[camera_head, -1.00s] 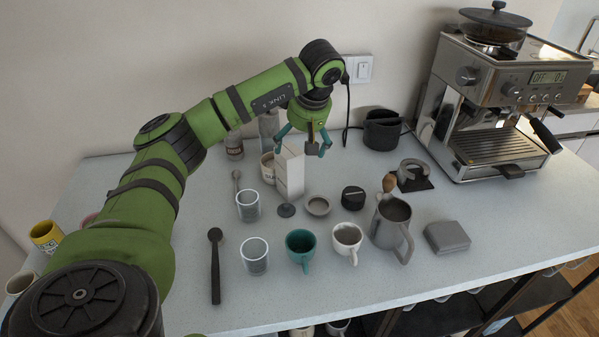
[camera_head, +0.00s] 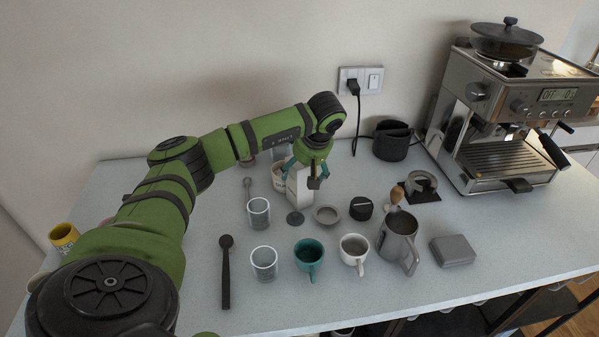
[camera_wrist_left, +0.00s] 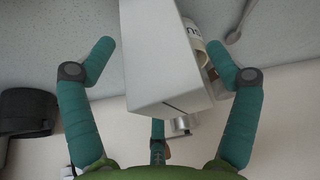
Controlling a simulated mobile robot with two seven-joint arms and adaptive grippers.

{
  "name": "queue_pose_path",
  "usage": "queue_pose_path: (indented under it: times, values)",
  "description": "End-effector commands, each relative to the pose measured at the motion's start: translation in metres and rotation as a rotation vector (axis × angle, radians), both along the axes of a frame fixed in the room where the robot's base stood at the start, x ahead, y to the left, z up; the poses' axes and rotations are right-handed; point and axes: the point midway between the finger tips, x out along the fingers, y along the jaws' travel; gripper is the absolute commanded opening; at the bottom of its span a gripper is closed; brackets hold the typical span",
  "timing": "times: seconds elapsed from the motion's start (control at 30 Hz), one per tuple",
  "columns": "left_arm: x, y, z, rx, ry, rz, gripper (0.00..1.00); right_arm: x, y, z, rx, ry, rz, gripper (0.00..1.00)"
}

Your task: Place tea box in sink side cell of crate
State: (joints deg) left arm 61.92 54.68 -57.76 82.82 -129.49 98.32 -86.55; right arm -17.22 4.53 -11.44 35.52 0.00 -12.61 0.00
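A plain white upright box (camera_head: 299,187), which looks like the tea box, stands on the counter behind the glasses and cups. My left gripper (camera_head: 306,176) is above it with its fingers spread to either side of the box's upper part. In the left wrist view the white box (camera_wrist_left: 165,65) fills the space between the two teal fingers (camera_wrist_left: 162,58). A gap shows on the left finger's side, and the other finger is close to the box. No crate and no sink show. My right gripper is not in view.
In front are a glass (camera_head: 259,213), a dark disc (camera_head: 295,218), a small dish (camera_head: 326,214), a teal cup (camera_head: 308,256) and a steel pitcher (camera_head: 398,240). An espresso machine (camera_head: 510,110) stands at the right.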

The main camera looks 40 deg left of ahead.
Motion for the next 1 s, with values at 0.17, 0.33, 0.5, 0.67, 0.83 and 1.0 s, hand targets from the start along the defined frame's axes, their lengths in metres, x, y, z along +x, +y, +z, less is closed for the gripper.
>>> queue_pose_path:
  times: [0.17, 0.33, 0.5, 0.67, 0.83, 1.0]
  values:
    - [0.0, 0.0, 0.0, -0.001, 0.0, 0.0, 0.36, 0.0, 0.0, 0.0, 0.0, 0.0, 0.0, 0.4]
    - [0.0, 0.0, 0.0, -0.001, 0.0, 0.0, 0.3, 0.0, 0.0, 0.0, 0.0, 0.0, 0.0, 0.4]
    - [0.0, 0.0, 0.001, -0.001, 0.0, 0.0, 0.3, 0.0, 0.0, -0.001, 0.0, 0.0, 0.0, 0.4]
    - [0.001, 0.0, 0.01, -0.001, -0.002, 0.0, 0.3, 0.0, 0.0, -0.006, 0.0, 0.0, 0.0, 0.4]
    - [0.002, 0.0, 0.035, 0.0, -0.007, 0.001, 0.3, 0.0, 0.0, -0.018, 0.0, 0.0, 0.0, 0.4]
    - [0.006, -0.032, 0.057, -0.001, -0.005, -0.006, 0.3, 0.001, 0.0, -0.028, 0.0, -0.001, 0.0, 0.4]
